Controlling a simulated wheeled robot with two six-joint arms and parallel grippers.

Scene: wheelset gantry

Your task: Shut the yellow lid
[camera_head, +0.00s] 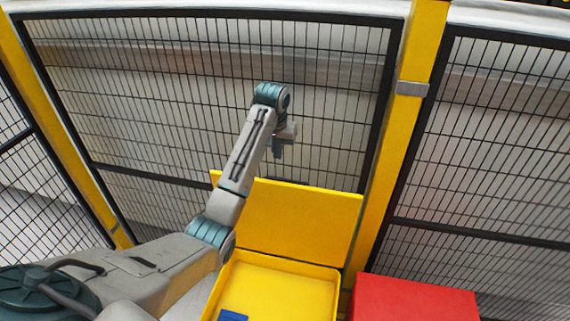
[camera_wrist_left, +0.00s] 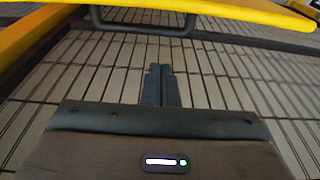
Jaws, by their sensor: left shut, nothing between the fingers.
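The yellow lid (camera_head: 295,222) stands raised, nearly upright, at the back of the open yellow box (camera_head: 325,272) in the head view. A blue object (camera_head: 233,315) lies inside the box, cut off by the lower picture edge. My left gripper (camera_head: 277,151) is above and behind the lid's top edge, on the fence side, apart from the lid. In the left wrist view its fingers (camera_wrist_left: 161,85) are together and empty. A yellow edge, which looks like the lid's (camera_wrist_left: 220,10), crosses the top of that view. My right gripper is not in view.
A mesh fence with black frames (camera_head: 330,110) stands close behind the lid and my left arm. A yellow post (camera_head: 395,140) rises right of the lid. A red box (camera_head: 415,300) stands right of the yellow box.

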